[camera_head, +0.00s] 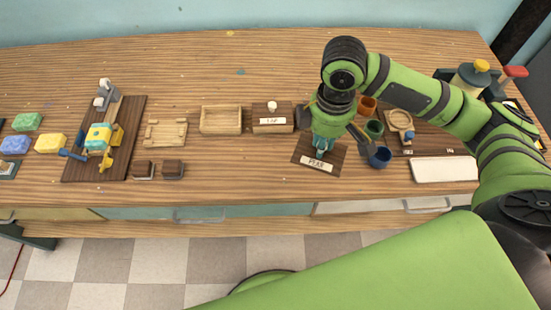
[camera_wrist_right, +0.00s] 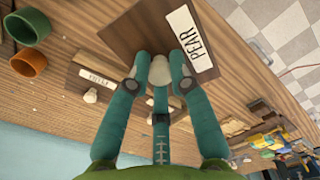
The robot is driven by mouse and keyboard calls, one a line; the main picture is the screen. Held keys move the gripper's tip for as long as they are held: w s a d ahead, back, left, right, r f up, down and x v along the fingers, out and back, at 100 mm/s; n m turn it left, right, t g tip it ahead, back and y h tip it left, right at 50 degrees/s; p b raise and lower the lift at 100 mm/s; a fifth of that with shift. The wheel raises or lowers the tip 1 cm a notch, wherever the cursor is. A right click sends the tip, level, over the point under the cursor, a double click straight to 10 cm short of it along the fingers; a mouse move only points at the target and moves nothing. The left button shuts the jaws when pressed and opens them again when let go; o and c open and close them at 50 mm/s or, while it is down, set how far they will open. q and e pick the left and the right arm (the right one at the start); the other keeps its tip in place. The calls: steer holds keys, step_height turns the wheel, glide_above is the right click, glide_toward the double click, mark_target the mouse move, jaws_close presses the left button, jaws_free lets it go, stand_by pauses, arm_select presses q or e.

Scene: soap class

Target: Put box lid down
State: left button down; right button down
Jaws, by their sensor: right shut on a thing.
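The dark brown lid marked PEAR (camera_head: 303,150) is under my right gripper (camera_head: 322,146), right of the table's middle. In the right wrist view the lid (camera_wrist_right: 165,28) has a white label, and my right gripper (camera_wrist_right: 160,78) is shut on its pale knob (camera_wrist_right: 160,70). I cannot tell whether the lid hangs above the table or touches it. An open, empty light wooden box (camera_head: 221,120) stands to the left. Beside it is a box with a brown lid (camera_head: 272,108), white knob and label. My left gripper is out of view.
Orange (camera_head: 367,107), green (camera_head: 374,129) and blue (camera_head: 380,157) cups stand close right of my right gripper. A pale wooden frame (camera_head: 166,133) and a board with a toy-like machine (camera_head: 99,139) lie left. The front table strip below the open box is clear.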

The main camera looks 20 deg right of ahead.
steer(key=w+a+f, duration=0.2)
steer(key=w+a+f+p, duration=0.1)
steer(key=w+a+f, duration=0.1)
steer(key=a, duration=0.1)
steer(key=w+a+f, duration=0.2)
steer(key=a, duration=0.1)
steer(key=shift+w+a+f, duration=0.1)
steer(key=shift+w+a, duration=0.1)
steer(key=shift+a, duration=0.05)
step_height(320, 180, down, 3)
steer(key=shift+f+p, duration=0.1)
steer(key=shift+p, duration=0.5)
steer(key=shift+f, duration=0.45)
steer(key=c, duration=1.1)
jaws_free()
steer(key=shift+f, duration=0.15)
step_height(320, 180, up, 12)
steer(key=shift+r+b, duration=0.2)
steer(key=shift+b, duration=0.65)
